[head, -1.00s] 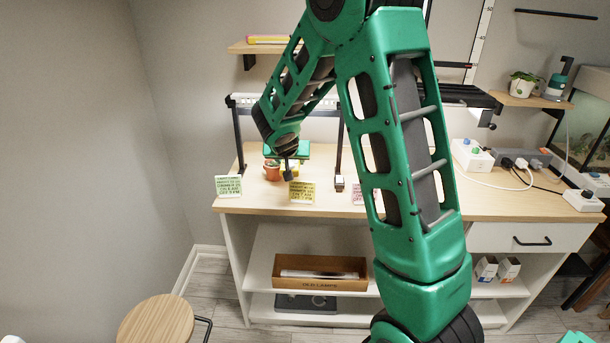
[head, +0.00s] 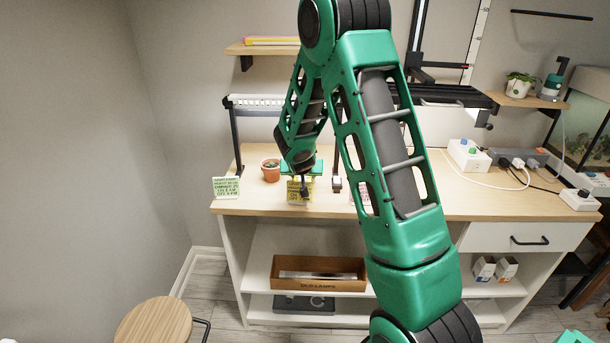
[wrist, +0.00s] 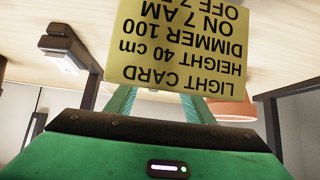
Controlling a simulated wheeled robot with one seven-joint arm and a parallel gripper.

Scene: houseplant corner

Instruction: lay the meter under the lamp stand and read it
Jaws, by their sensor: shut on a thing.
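My gripper (head: 300,180) points down at the front of the desk, just behind the yellow light card (head: 296,197). In the wrist view the card (wrist: 180,50) reads upside down and covers my fingertips. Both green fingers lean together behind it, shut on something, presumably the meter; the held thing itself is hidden. The lamp stand (head: 255,102) has a light bar across black posts. A terracotta pot (head: 271,171) stands under it, left of my gripper; it also shows partly in the wrist view (wrist: 235,108).
A green card (head: 226,187) stands at the desk's front left. A small black-and-white piece (head: 337,183) is at the right post's foot. A pink card is mostly behind my arm. White power boxes (head: 468,155) and cables lie at the right. A stool (head: 153,322) stands front left.

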